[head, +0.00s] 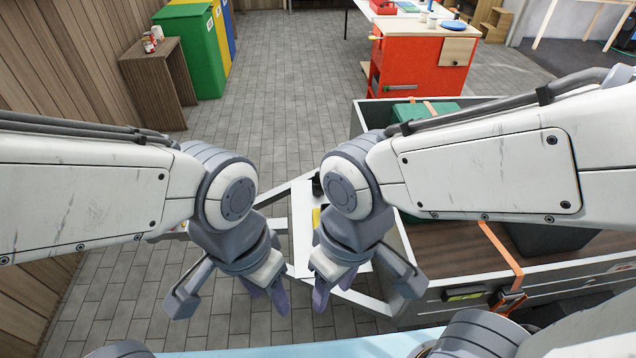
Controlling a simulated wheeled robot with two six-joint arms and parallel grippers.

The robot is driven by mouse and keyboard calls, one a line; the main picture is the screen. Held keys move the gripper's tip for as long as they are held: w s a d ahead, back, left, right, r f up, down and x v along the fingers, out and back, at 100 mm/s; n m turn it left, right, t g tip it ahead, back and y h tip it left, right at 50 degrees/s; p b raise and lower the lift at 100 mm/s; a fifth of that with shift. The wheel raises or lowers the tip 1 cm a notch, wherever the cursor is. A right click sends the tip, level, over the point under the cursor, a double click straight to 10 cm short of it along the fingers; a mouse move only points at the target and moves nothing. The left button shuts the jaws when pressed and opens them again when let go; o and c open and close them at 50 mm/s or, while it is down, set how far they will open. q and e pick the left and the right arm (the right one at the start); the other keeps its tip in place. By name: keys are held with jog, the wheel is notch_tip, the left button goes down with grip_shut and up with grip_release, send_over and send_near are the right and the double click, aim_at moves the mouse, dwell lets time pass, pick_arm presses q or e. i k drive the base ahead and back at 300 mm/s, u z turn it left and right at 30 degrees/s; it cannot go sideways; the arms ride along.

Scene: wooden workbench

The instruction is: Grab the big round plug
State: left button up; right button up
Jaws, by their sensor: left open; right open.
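I see no big round plug that I can make out. My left gripper (228,300) hangs open and empty left of the middle, pointing down over the tiled floor. My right gripper (364,292) hangs open just to its right, with nothing seen between its fingers. The two grippers are close together but apart. My arms and grippers cover much of the middle, so things behind them are hidden.
A grey-walled cart (560,280) with orange straps (500,245) and green boxes stands at right, its white frame (303,235) behind the grippers. A light-blue surface (300,349) lies at the bottom edge. Bins (195,50) and a red cabinet (425,68) stand farther back.

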aim_at(317, 178)
jog(key=u, duration=0.3)
jog(key=i, duration=1.3)
jog(key=u, duration=0.2)
